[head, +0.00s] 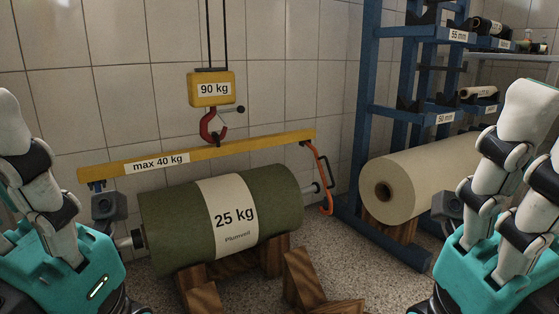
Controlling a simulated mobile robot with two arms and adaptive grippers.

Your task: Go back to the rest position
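My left gripper (45,195) is at the left edge, with its teal body low and its white and black fingers pointing up. My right gripper (488,165) stands in a similar pose at the right edge. Both look spread open, with nothing between their fingers, though parts lie outside the picture. A green roll (170,220) with a "25 kg" label rests on wooden supports (302,280) between them. Neither gripper visibly holds the roll or the beam. The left gripper overlaps the area in front of the roll's left end; whether they touch cannot be told.
A yellow beam (255,144) marked "max 40 kg" hangs from a red hook (211,128) under a yellow "90 kg" block (211,90). An orange hook (326,180) hangs at its right end. A blue rack (368,90) and a beige roll (425,175) stand right. Speckled floor shows at bottom centre.

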